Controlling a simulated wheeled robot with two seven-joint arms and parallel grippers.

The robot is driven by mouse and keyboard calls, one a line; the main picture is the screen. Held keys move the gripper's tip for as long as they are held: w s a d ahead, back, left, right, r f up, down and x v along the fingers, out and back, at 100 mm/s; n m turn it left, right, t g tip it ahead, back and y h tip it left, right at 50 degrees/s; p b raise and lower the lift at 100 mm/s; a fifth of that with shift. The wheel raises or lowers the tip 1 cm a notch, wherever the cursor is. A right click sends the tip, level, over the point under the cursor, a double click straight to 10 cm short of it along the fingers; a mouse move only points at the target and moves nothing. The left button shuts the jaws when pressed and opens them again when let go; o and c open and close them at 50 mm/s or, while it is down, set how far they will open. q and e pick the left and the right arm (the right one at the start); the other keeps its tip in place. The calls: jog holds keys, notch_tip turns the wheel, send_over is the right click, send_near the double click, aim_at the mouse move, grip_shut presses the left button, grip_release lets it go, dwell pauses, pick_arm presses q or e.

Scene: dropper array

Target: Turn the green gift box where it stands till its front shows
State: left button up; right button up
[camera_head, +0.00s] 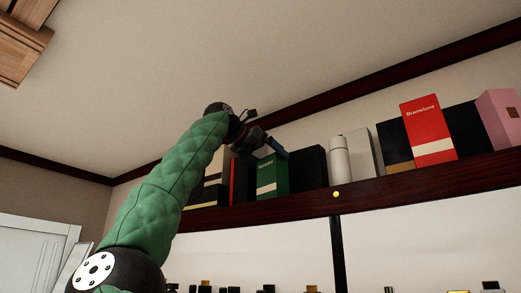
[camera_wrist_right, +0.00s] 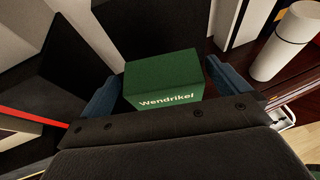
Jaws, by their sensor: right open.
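The green gift box (camera_head: 267,178) stands upright on the dark wooden shelf in the head view. A face with light lettering and a pale band near its bottom shows there. In the right wrist view the box (camera_wrist_right: 163,78) shows its green top and a side lettered "Wendrikel". My right gripper (camera_head: 266,153) is at the top of the box. Its blue fingers are open, one on each side of the box, with a visible gap at least on the right. The lower part of the box is hidden in the wrist view. My left gripper is in neither view.
The shelf (camera_head: 360,194) is crowded. A black box (camera_head: 307,168) stands just right of the green one, then a white cylinder (camera_head: 340,160) and a pale box. A red box (camera_head: 428,130) stands farther right. Dark and red-edged boxes stand close on the left.

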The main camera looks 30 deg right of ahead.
jog(key=shift+p+x, duration=0.4)
jog(key=shift+x, duration=0.75)
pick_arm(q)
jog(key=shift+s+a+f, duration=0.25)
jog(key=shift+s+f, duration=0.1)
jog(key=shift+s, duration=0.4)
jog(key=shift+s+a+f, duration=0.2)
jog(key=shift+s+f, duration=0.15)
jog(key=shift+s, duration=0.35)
pick_arm(e)
jog(key=shift+d+f, duration=0.2)
jog(key=shift+d, duration=0.4)
